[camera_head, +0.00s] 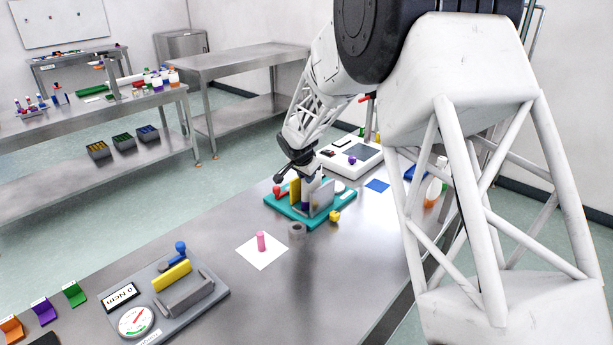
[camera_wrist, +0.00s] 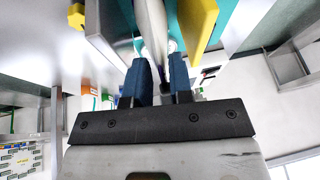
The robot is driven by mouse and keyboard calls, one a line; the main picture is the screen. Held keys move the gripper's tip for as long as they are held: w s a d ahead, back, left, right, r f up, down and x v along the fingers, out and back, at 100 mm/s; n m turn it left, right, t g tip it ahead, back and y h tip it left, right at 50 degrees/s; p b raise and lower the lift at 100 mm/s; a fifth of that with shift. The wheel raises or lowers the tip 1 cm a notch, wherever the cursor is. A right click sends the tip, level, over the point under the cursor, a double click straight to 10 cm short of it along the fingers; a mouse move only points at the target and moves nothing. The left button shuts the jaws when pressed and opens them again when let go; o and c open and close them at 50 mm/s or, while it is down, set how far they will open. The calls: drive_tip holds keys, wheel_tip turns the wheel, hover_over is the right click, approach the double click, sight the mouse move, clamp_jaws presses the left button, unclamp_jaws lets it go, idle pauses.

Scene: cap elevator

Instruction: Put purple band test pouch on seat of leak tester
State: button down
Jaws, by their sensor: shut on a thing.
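The leak tester has a teal base (camera_head: 288,211) on the metal table. A yellow plate (camera_head: 295,191) and a translucent grey plate (camera_head: 322,195) stand upright on it. My gripper (camera_head: 307,178) points down over it, its blue fingers (camera_wrist: 160,80) shut on a thin pale pouch. In the wrist view the pouch (camera_wrist: 152,30) shows edge-on between the fingers, with the yellow plate (camera_wrist: 197,22) on its right. In the head view its lower part, with a dark purple patch, shows between the plates. Whether it touches the seat is hidden.
A red knob (camera_head: 276,190) and a yellow knob (camera_head: 335,216) flank the tester. A grey cylinder (camera_head: 297,230) stands in front, near a pink cylinder (camera_head: 261,241) on a white sheet. A gauge fixture (camera_head: 190,297) stands front left.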

drive_tip(key=shift+f, duration=0.1)
drive_tip(key=c, duration=1)
unclamp_jaws()
drive_tip(key=v, duration=1.2)
